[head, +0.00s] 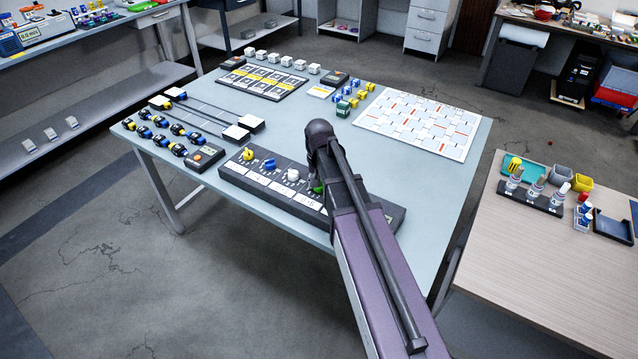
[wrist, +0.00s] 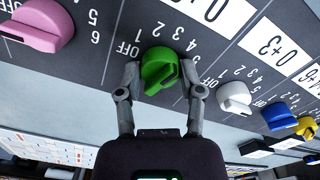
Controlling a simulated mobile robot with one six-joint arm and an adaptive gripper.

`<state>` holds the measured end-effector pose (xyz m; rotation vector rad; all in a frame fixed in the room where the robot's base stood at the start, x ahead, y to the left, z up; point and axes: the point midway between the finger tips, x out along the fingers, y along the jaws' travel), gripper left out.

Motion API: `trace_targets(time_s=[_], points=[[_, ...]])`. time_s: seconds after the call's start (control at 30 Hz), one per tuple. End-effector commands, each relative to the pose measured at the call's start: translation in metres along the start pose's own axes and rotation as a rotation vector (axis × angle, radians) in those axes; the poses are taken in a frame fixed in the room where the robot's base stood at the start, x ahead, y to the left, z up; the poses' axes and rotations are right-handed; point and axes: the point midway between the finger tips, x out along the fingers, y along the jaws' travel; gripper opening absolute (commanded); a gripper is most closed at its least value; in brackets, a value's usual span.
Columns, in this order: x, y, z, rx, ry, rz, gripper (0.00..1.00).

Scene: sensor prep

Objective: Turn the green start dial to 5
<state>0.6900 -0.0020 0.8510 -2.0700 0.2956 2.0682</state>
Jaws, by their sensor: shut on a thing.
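The green start dial (wrist: 158,70) sits on the dark dial panel (wrist: 110,75) in the wrist view. My gripper (wrist: 160,80) has one finger on each side of it, shut on its rim. In the head view only a bit of the green dial (head: 317,188) shows beside my arm, which hides most of my gripper.
A pink dial (wrist: 38,25) is on one side of the green dial. White (wrist: 234,97), blue (wrist: 279,115) and yellow (wrist: 306,127) dials are on the other side. A timer box (head: 205,157) and several small blocks stand elsewhere on the table (head: 290,125).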

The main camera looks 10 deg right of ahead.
Motion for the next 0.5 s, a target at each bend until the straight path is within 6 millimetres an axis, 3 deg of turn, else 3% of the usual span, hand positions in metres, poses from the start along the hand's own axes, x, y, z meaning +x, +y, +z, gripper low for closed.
trace_targets(time_s=[0.5], points=[[0.0006,0.0009,0.0031,0.485,-0.006,0.003,0.01]])
